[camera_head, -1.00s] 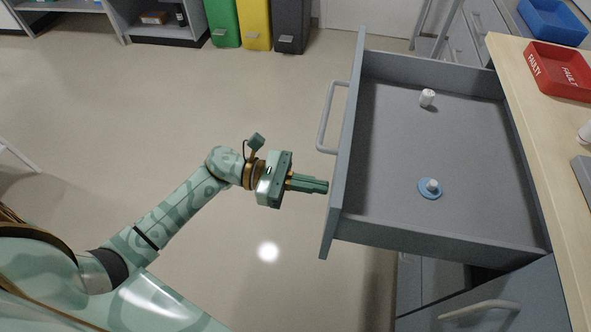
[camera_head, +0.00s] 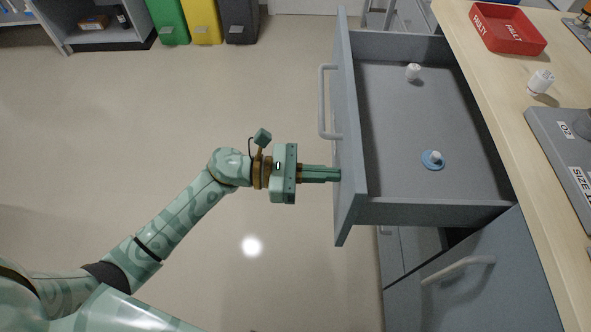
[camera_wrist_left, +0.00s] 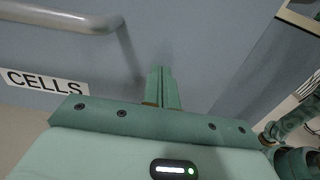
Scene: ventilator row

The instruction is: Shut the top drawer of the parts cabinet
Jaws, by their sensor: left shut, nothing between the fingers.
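The top drawer (camera_head: 425,120) of the parts cabinet stands pulled out, grey, with a white fitting (camera_head: 413,72) and a blue disc with a white knob (camera_head: 433,159) inside. Its front panel (camera_head: 346,190) carries a bar handle (camera_head: 323,103). My left gripper (camera_head: 338,174) is shut and empty, its fingertips at the outer face of the drawer front, below the handle in the picture. In the left wrist view the fingers (camera_wrist_left: 162,88) point at the grey front panel, beside the handle (camera_wrist_left: 60,15) and a "CELLS" label (camera_wrist_left: 42,82). My right gripper is not in view.
A lower cabinet front with its own handle (camera_head: 458,268) is below the drawer. The wooden worktop (camera_head: 490,110) at right holds a red "FAULTY" tray (camera_head: 507,28), a white fitting (camera_head: 541,82) and a grey board (camera_head: 565,150). Open floor lies left of the drawer.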

